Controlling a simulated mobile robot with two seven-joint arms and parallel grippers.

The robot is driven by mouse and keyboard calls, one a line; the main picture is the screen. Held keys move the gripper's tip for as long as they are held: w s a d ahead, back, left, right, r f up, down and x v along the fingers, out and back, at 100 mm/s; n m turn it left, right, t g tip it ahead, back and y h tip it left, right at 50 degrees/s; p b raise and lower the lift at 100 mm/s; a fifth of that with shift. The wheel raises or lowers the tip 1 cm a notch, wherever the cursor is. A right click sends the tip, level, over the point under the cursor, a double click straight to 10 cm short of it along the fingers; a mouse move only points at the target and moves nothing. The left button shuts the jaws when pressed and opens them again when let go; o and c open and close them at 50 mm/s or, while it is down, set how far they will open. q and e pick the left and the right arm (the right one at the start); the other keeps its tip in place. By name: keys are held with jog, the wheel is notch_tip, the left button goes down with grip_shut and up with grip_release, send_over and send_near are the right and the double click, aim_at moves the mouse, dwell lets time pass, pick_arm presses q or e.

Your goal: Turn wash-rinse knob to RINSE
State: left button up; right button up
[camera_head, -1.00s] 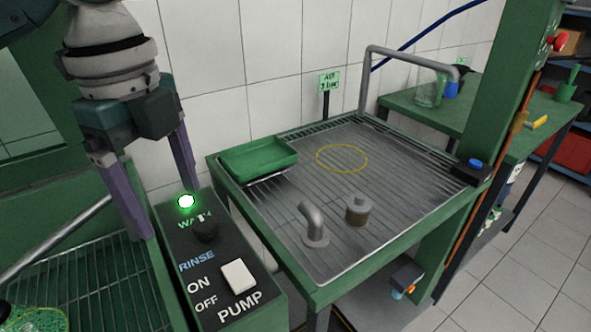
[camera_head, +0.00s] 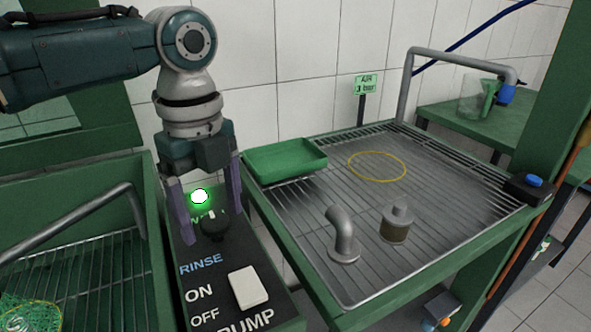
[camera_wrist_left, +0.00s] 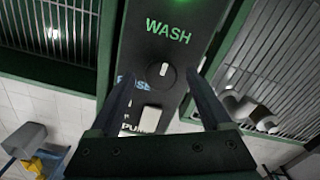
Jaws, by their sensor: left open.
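The wash-rinse knob (camera_head: 214,226) is a round black knob on the dark control panel (camera_head: 235,262). It also shows in the left wrist view (camera_wrist_left: 161,77), where its white mark points towards the green WASH label (camera_wrist_left: 168,30). The blue RINSE label (camera_head: 201,265) lies on the near side of the knob, partly hidden by a finger in the wrist view. My left gripper (camera_head: 212,222) is open, with its purple fingers on either side of the knob. I cannot tell whether they touch it. My right gripper is not in view.
A green lamp (camera_head: 200,196) glows behind the knob. A white pump switch (camera_head: 248,287) stands on the near part of the panel. To the right is a grated table with a green tray (camera_head: 287,161), a bent pipe (camera_head: 343,238) and a cylindrical part (camera_head: 397,224).

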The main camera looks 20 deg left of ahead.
pick_arm(q)
jog(key=shift+f, duration=0.2)
jog(key=shift+c, duration=0.4)
grip_shut()
